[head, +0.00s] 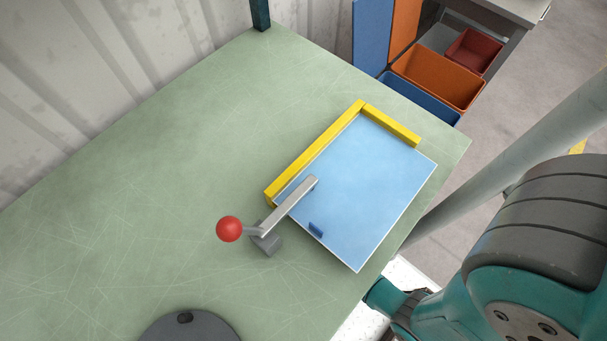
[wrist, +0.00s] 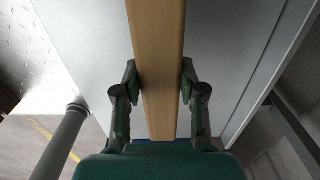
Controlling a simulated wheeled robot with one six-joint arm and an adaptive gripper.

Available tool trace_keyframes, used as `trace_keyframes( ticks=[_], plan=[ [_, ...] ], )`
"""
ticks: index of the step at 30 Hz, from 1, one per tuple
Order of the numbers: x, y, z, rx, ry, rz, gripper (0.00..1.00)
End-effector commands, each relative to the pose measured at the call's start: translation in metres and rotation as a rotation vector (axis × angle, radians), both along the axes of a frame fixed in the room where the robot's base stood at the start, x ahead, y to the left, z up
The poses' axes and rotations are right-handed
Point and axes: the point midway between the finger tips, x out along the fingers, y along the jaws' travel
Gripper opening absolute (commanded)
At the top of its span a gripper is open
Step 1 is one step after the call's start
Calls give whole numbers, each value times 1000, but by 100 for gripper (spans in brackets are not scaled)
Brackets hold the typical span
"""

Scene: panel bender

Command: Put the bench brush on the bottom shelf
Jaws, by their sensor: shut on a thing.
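My gripper (wrist: 159,82) is shut on the wooden bar of the bench brush (wrist: 157,38) in the wrist view, with one finger on each side. The brush runs up out of the top of the picture, so its far end is hidden, and no bristles show. A flat grey surface (wrist: 85,45) that looks like a shelf lies behind the brush; I cannot tell whether it is the bottom shelf or whether the brush touches it. In the head view neither the gripper nor the brush shows.
The green bench top (head: 150,150) holds a blue sheet (head: 365,185) against yellow stops (head: 315,152), with a red-knobbed lever clamp (head: 229,229) over it. A grey post (wrist: 62,140) stands at the lower left in the wrist view.

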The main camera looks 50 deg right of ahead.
Motion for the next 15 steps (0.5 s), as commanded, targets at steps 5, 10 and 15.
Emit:
trace_keyframes(
  ticks=[5, 10, 15],
  plan=[
    [1, 0, -13, 0, -1, 0, 8],
    [1, 0, -31, 0, 1, -1, 8],
    [1, 0, -47, 0, 0, -1, 8]
  ],
)
